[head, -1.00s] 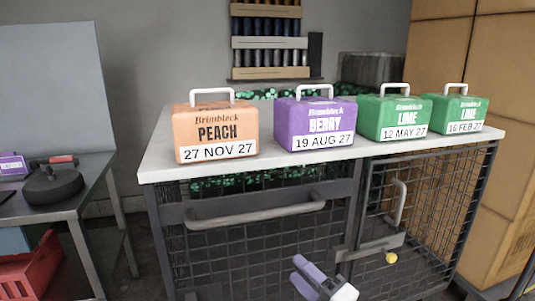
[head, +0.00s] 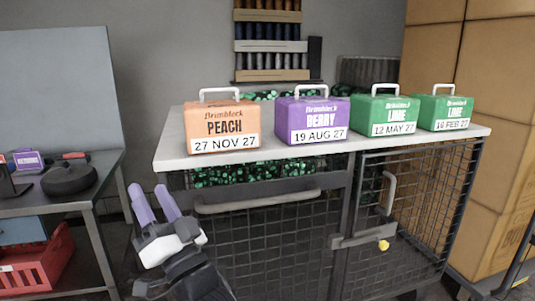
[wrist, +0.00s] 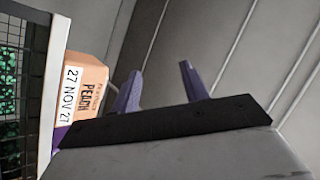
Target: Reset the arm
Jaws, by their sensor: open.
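My gripper (head: 156,205) is at the lower left in the head view, in front of the left end of the cage counter. Its two purple fingers are apart and point up, with nothing between them. In the wrist view my gripper (wrist: 160,88) shows both fingers spread and empty against a grey panelled surface. The orange PEACH box (head: 222,127) stands on the white countertop (head: 270,152) and also shows at the left of the wrist view (wrist: 88,90), apart from the fingers.
A purple BERRY box (head: 312,120) and two green LIME boxes (head: 384,116) (head: 444,113) stand along the counter. The cage doors (head: 270,250) have grey handles. A steel table (head: 70,197) with a dark round object (head: 69,179) is at left, a red crate (head: 35,262) below. Cartons (head: 490,50) stand at right.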

